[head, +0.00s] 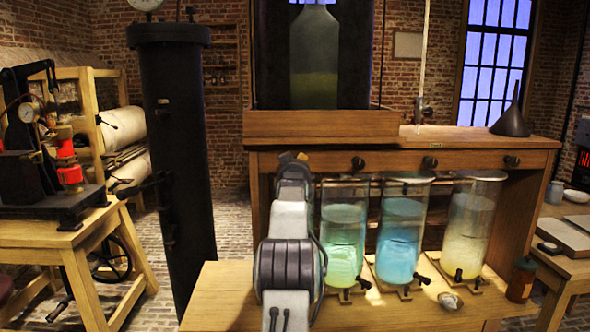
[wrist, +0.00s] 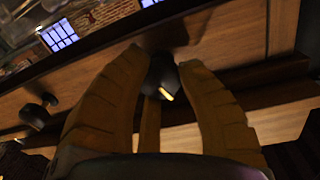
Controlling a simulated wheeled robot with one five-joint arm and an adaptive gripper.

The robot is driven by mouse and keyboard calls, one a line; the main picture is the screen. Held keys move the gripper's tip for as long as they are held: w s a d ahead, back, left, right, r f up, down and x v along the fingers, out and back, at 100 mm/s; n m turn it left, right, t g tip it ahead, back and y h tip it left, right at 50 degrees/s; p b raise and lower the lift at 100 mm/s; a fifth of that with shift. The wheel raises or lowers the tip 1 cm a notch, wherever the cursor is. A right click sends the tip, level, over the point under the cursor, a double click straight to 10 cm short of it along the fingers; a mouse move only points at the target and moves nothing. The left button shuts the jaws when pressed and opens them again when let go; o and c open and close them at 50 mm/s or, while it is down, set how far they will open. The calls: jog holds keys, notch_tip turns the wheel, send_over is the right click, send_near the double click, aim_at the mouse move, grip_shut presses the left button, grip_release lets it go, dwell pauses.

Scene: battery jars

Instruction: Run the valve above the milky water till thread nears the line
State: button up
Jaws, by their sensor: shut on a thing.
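Three glass jars stand in a row on the front bench in the head view: green (head: 343,240), blue (head: 402,235) and cloudy pale yellow (head: 468,230). Dark valve knobs (head: 429,162) line the wooden rail above them. A thin pale upright tube (head: 422,60) stands behind; its thread and line are too small to make out. My gripper (head: 296,157) reaches the rail left of the visible knobs. In the wrist view my gripper (wrist: 160,70) is shut on a black knob (wrist: 162,76) with a yellow mark. My arm hides that knob in the head view.
Another dark knob (wrist: 38,114) lies to the left in the wrist view. A large bottle (head: 314,62) stands above the rail. A black funnel (head: 511,115) sits on the shelf's right end. A black column (head: 172,150) stands left of my arm.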

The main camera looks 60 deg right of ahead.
jog(key=shift+r+m, duration=0.2)
jog(key=shift+m, duration=0.85)
jog(key=shift+r+m, duration=0.15)
jog(key=shift+m, duration=0.9)
jog(key=o, duration=1.2)
jog(key=shift+f, duration=0.25)
jog(key=shift+v, duration=5.95)
jog(key=shift+r, duration=0.15)
